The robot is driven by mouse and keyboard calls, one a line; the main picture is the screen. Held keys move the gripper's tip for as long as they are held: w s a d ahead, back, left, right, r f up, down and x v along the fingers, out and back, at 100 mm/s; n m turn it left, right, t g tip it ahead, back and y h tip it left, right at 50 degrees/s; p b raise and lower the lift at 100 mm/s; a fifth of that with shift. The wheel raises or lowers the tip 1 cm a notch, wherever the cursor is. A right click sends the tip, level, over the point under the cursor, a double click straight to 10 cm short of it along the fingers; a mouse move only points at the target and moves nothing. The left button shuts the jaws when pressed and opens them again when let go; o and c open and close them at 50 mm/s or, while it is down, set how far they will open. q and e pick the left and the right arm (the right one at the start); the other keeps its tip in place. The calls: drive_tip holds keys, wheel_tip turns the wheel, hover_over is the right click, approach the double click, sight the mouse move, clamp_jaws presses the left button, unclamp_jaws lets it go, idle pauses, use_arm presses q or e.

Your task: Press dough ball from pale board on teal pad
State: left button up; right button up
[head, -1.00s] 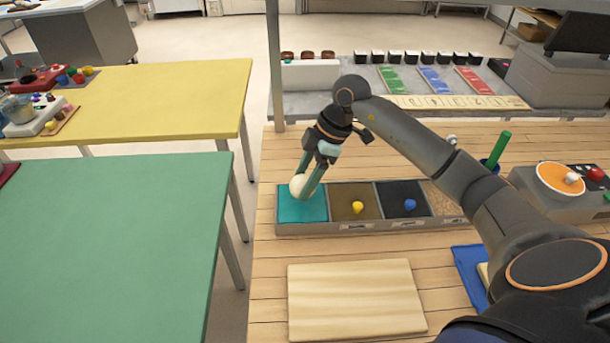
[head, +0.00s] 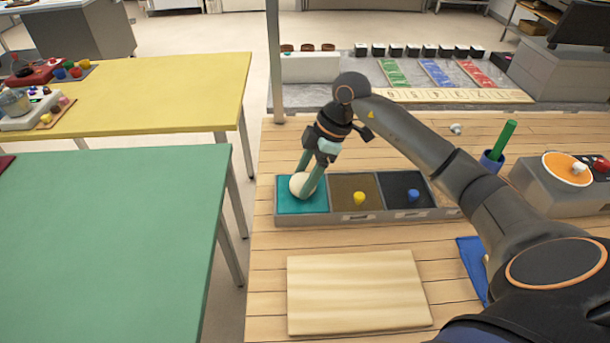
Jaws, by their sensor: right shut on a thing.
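The pale dough ball (head: 302,186) is on the teal pad (head: 287,207), the leftmost compartment of a grey tray. My right gripper (head: 307,188) is shut on the ball, its green fingers on either side of it, pointing down. The ball appears to touch the pad. The pale wooden board (head: 355,290) lies bare on the table in front of the tray. My left gripper is not in view.
Beside the teal pad, the tray has a brown compartment with a yellow knob (head: 359,198) and a dark one with a blue knob (head: 413,195). A blue cup (head: 491,161) with a green stick and a scale-like box (head: 563,177) stand right. A green table (head: 110,240) is left.

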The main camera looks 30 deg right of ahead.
sight(296, 179)
drive_tip(key=shift+f, duration=0.4)
idle(0.3)
drive_tip(key=shift+f, duration=0.15)
idle(1.5)
wheel_tip(296, 179, up, 6)
drive_tip(key=p, duration=0.5)
drive_tip(key=shift+f, duration=0.2)
drive_tip(key=shift+r, duration=1.3)
